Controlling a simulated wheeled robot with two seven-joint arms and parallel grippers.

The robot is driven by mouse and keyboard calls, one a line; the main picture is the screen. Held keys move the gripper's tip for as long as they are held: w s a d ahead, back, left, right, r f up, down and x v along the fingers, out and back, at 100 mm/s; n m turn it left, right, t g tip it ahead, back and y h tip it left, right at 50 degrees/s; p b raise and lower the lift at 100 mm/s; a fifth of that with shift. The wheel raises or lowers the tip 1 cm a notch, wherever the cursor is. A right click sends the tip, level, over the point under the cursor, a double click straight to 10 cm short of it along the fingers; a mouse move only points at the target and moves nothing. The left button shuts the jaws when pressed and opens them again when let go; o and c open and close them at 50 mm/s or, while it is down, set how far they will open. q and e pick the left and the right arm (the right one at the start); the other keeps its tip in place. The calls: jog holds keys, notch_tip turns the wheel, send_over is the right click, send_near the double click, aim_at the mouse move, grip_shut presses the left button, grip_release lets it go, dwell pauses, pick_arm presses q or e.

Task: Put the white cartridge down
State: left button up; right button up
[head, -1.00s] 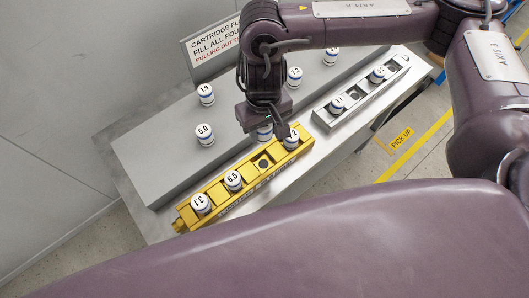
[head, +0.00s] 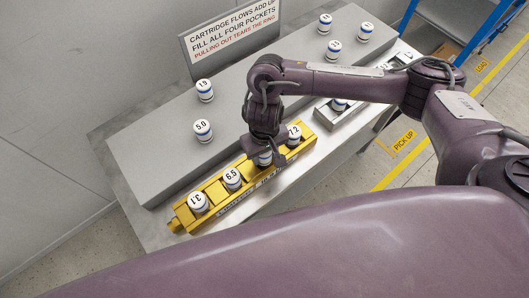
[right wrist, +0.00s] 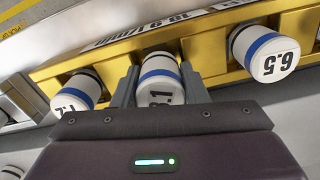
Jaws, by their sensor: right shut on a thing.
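My right gripper (right wrist: 158,88) is shut on a white cartridge (right wrist: 158,75) with a blue band; its number is partly hidden and ends in ".1". Another cartridge (head: 198,202) stands in the tray's left-end pocket. My left gripper is not in view.
Cartridges 1.9 (head: 204,90) and 5.0 (head: 202,130) stand on the grey raised block (head: 150,160), with several more at its far end. A silver tray (head: 324,116) lies beyond the yellow one, partly behind my arm. A sign (head: 230,35) stands behind the block.

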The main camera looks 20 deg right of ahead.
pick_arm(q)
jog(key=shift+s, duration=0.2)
pick_arm(e)
jog(key=shift+s+f, duration=0.1)
jog(key=shift+f, duration=0.25)
jog(key=shift+s+f, duration=0.15)
jog(key=o, duration=1)
jog(key=shift+s+f, duration=0.1)
jog(key=shift+o, duration=0.3)
jog(key=r+p, duration=0.1)
jog(key=r, duration=0.3)
jog(key=r+p, duration=0.1)
jog(key=r, duration=0.3)
jog(key=r+p, duration=0.1)
jog(key=r, duration=0.3)
jog(key=shift+w, duration=0.3)
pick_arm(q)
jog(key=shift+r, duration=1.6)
pick_arm(e)
jog(key=shift+r, duration=0.7)
jog(key=shift+s+f, duration=0.1)
